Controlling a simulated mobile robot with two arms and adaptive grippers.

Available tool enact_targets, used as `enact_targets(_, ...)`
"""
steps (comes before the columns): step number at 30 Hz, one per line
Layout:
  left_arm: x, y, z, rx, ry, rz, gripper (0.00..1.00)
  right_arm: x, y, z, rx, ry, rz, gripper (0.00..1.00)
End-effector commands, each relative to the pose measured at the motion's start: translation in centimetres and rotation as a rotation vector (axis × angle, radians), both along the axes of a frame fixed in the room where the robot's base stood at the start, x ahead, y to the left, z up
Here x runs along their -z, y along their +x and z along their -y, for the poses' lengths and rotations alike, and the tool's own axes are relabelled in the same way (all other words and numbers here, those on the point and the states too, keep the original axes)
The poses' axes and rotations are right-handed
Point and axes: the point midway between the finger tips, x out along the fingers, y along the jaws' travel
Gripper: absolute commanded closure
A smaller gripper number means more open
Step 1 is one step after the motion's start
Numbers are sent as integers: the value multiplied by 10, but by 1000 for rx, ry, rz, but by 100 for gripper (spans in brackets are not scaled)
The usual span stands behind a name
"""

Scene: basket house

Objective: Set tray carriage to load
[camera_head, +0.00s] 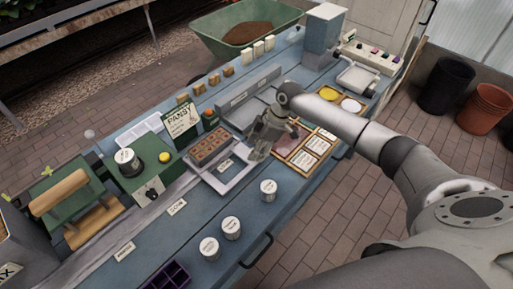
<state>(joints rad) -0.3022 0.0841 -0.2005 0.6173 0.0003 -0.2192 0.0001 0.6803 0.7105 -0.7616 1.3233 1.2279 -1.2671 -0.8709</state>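The tray carriage (240,177) is a pale grey plate on the blue bench near the middle. A brown tray (211,147) with several dark cells sits at its back left. My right gripper (258,153) reaches in from the right and points down at the carriage's right end. It covers part of that end, and I cannot tell whether it touches. Its fingertips are too small to show if they are open or shut. A grey rail (155,208) runs left from the carriage. Small white labels (177,207) lie along the front; their words are hard to read. My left gripper is out of view.
A green machine (142,170) with a yellow button stands left of the carriage, and a wooden-roller unit (75,205) is farther left. White pots (269,190) stand along the front. Framed cards (308,150) lie to the right. A seed-packet sign (181,119) stands behind.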

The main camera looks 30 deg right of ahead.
Motion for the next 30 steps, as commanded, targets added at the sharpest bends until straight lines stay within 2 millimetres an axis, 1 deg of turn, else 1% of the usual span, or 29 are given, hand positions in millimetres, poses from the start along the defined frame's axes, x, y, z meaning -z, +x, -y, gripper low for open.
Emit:
enact_targets(9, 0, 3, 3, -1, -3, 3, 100, -61, -8, 25, 1, -1, 6, 50)
enact_targets(15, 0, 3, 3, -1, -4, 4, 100, -91, -13, 37, 3, -2, 4, 50)
enact_targets(18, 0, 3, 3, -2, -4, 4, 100, -99, -15, 40, 2, -2, 3, 50)
enact_targets(21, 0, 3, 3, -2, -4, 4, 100, -103, -15, 41, 2, -1, 2, 50)
enact_targets(30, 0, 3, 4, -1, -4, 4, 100, -103, -16, 41, 2, -1, 2, 50)
